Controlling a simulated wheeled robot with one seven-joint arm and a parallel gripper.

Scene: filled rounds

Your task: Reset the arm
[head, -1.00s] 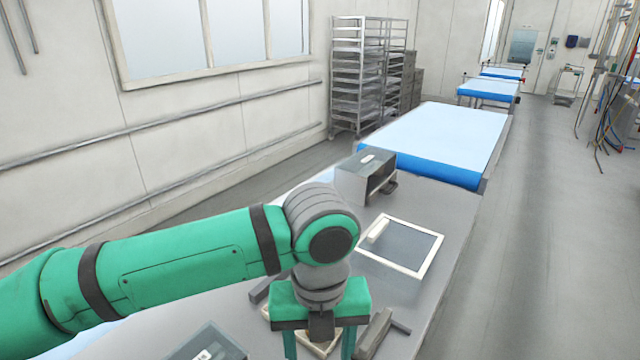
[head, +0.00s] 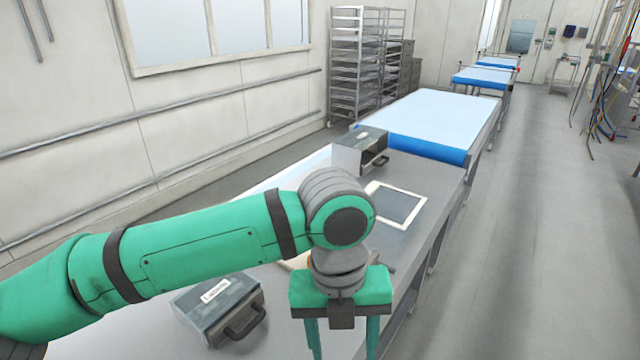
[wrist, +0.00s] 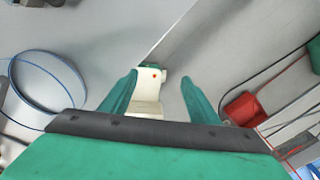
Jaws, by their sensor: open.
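My green arm reaches in from the left in the head view, and my gripper (head: 342,340) points down at its end. Its two green fingers are apart with nothing held between them. The gripper appears at the near right edge of the grey worktable (head: 425,205); its height cannot be told. In the wrist view my gripper (wrist: 159,82) is spread. A small white piece with a green top and a red dot (wrist: 149,85) shows beyond the fingers; I cannot tell what it is.
A grey box with a handle (head: 218,310) sits on the near table, another (head: 362,150) farther back. A white-rimmed dark panel (head: 397,205) lies between them. Blue-edged tables (head: 430,120) and a rack (head: 358,65) stand behind. The wrist view shows a red object (wrist: 245,108) and cables.

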